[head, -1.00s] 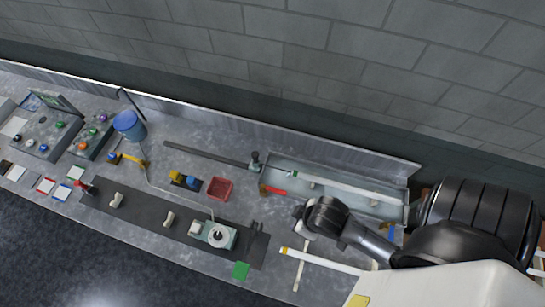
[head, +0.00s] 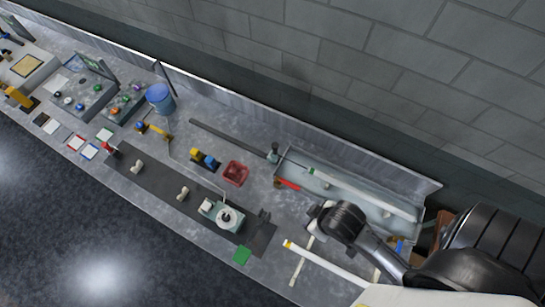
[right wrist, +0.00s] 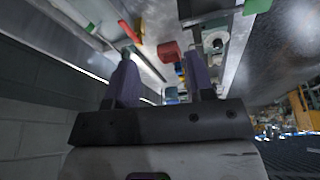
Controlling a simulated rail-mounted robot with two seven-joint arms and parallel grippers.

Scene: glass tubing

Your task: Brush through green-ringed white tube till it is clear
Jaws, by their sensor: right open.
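The green-ringed white tube (head: 365,193) lies lengthwise in the long grey trough at the back right, its green ring (head: 312,171) at the left end. A thin rod lies in line with that end, by a small dark green fitting (head: 273,153). I cannot tell whether the rod enters the tube. My right gripper (right wrist: 162,78) is open, with nothing between its two dark fingers in the right wrist view. In the head view my right arm hangs in front of the trough, and its fingertips are hard to make out. My left gripper is not in view.
The trough's wall (head: 430,190) runs along the back. A second white tube (head: 325,262) with an orange end lies nearer the front. A red bin (head: 236,173), a red-handled item (head: 287,183), a turntable-like device (head: 229,217) and a blue bucket (head: 160,98) stand further left.

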